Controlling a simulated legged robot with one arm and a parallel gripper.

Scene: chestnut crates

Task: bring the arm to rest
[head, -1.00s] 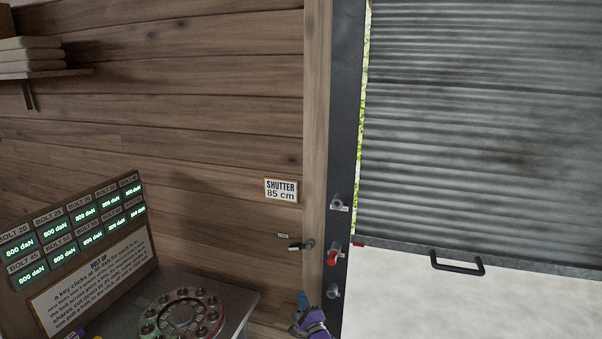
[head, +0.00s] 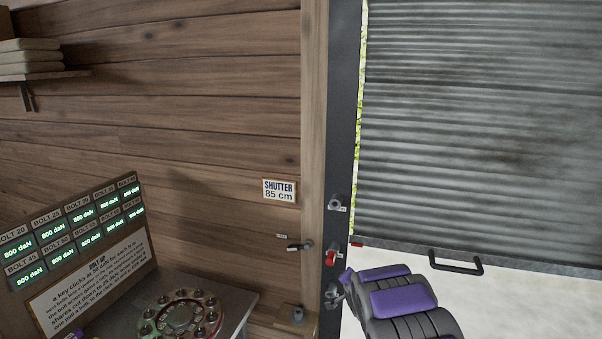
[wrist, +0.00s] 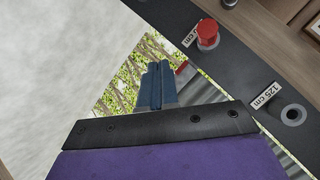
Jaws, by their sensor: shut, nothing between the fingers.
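My gripper (wrist: 156,88) shows in the wrist view as two blue fingers pressed together, with nothing between them. They point at a strip of greenery and a pale surface. The purple and black housing behind them fills the bottom of the wrist view. In the head view my purple and black arm reaches in at the lower right, in front of the pale floor beside the dark post; the fingertips cannot be made out there.
The dark post (head: 342,130) carries several round fittings, one with a red knob (head: 331,258); the red knob (wrist: 208,33) is near my fingers. The shutter (head: 480,130) hangs partly raised with a black handle (head: 456,263). A dial (head: 180,312) and bolt board (head: 75,240) stand left.

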